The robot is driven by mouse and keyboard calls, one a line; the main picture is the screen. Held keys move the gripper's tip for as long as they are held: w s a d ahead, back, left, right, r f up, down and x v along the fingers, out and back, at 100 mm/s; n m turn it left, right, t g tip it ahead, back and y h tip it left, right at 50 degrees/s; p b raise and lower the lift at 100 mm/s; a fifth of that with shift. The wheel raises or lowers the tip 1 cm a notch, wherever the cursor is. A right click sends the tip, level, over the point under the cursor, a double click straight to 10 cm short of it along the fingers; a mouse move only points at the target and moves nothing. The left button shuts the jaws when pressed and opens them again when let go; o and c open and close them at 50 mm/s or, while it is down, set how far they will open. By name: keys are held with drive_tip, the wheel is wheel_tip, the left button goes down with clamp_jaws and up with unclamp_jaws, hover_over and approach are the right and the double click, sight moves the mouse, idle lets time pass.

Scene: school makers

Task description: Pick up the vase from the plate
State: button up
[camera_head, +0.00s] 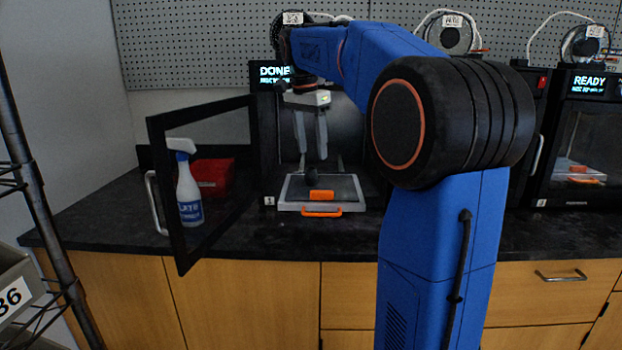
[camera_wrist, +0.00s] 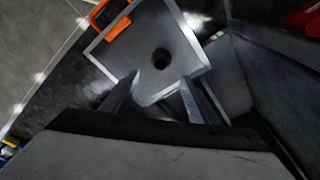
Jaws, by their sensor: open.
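A small dark vase (camera_head: 311,175) stands on the grey plate (camera_head: 346,187) inside the open printer at the middle of the head view. In the wrist view the vase (camera_wrist: 160,58) is a small dark round shape with a dark opening, on the pale plate (camera_wrist: 188,50). My gripper (camera_head: 311,157) hangs above the plate with its fingers pointing down. Its fingers are apart and empty, and the vase shows beyond the fingertips (camera_wrist: 157,88) in the wrist view. The plate has an orange handle (camera_head: 321,212) at its front.
The printer's door (camera_head: 184,258) stands swung open to the left. A spray bottle (camera_head: 188,190) and a red box (camera_head: 213,177) show through it. Another printer (camera_head: 585,140) reading READY stands at the right. A wire rack (camera_head: 40,180) is at the far left.

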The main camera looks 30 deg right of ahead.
sight(311, 169)
wheel_tip(311, 169, down, 2)
drive_tip(key=shift+d+f, duration=0.1)
drive_tip(key=shift+d, duration=0.05)
drive_tip(key=shift+a+f, duration=0.15)
drive_tip(key=shift+f, duration=1.2)
drive_tip(key=shift+a+f, duration=0.1)
drive_tip(key=shift+f, duration=1.2)
drive_tip(key=c, duration=1.1)
